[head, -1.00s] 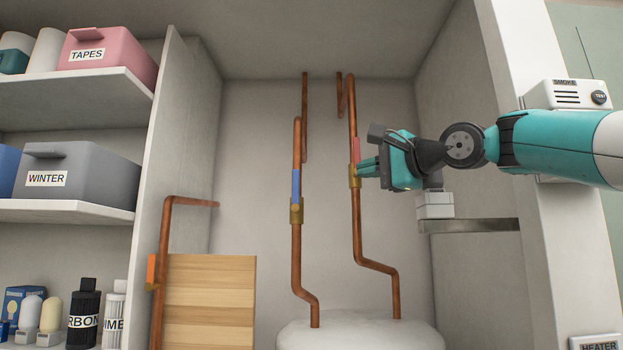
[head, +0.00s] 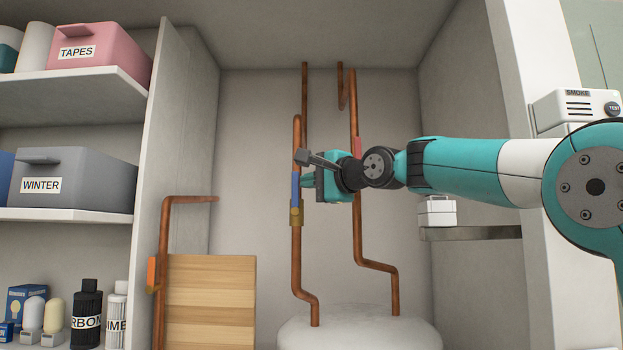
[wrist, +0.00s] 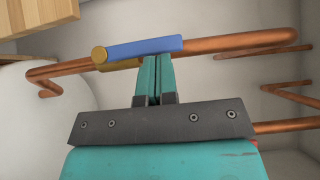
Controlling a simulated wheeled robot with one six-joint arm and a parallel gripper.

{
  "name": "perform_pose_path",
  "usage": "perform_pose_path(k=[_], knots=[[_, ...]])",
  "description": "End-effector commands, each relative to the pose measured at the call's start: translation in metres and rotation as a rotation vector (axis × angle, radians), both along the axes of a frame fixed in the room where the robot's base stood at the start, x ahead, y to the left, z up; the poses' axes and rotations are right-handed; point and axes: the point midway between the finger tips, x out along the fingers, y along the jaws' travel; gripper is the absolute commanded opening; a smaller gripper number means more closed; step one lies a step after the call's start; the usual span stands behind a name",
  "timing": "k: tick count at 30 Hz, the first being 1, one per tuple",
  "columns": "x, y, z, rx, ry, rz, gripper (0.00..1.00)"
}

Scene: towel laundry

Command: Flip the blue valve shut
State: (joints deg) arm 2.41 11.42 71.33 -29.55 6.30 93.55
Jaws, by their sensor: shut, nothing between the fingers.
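The blue valve handle (head: 295,188) points up along the left copper pipe, above its brass body (head: 296,216). In the wrist view the blue handle (wrist: 145,47) lies lengthwise along the pipe, with the round brass end (wrist: 99,54) at its left. My gripper (head: 306,187) is at the handle's right side in the head view. In the wrist view the teal fingers of my gripper (wrist: 155,64) are together, with tips right at the handle's edge. They hold nothing; I cannot tell whether they touch the handle.
A red valve handle (head: 357,146) on the right pipe (head: 357,225) is partly behind my arm. An orange valve handle (head: 152,271) is at the lower left beside a wooden panel (head: 210,300). A white tank (head: 360,330) stands below. A shelf side wall (head: 170,130) bounds the left.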

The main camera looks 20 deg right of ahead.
Motion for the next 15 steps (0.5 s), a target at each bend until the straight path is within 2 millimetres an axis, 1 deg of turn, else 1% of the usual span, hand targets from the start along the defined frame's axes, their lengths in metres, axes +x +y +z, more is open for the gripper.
perform_pose_path(k=[10, 15], knots=[[0.0001, -0.0002, 0.0005, -0.004, 0.002, 0.0, 0.0], [0.0007, 0.0002, 0.0036, -0.037, 0.014, -0.002, 0.0]])
